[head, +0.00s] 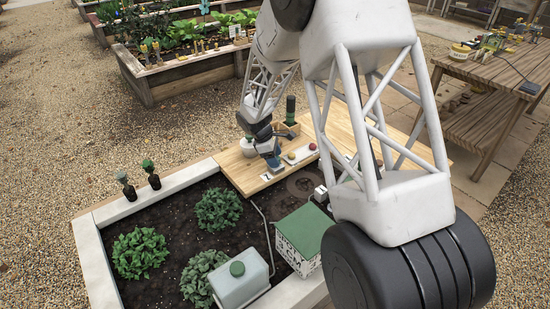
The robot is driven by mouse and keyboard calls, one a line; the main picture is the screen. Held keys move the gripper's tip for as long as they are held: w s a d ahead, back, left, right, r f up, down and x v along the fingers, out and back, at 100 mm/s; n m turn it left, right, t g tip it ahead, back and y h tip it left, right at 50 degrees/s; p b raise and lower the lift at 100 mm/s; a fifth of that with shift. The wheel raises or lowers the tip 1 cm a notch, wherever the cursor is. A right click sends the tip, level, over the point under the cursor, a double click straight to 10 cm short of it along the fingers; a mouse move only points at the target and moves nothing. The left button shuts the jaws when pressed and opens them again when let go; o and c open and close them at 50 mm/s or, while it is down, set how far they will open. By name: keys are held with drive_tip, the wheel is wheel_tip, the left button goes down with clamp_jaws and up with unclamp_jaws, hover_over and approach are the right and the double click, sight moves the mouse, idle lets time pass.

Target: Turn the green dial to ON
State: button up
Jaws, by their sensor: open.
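My gripper (271,160) reaches down to the wooden board (241,172) at the far side of the raised bed. It is open, with its tips low over the left end of a pale strip. A yellow knob (291,155) and a red knob (313,146) sit on that strip, just right of my gripper. I cannot make out the green dial; my gripper covers that end of the strip. ON markings are too small to read, and I cannot tell whether the fingers touch anything.
A dark green-topped cylinder (290,108) stands in a wooden block behind my gripper. A round white pot (249,147) is close at its left. The bed holds leafy plants (219,209), a white tank (240,281) and a green-roofed box (304,232).

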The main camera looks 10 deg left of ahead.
drive_tip(key=shift+d+f, duration=0.1)
drive_tip(key=shift+f, duration=0.1)
drive_tip(key=shift+c, duration=0.3)
drive_tip(key=c, duration=0.8)
drive_tip(key=shift+c, duration=0.2)
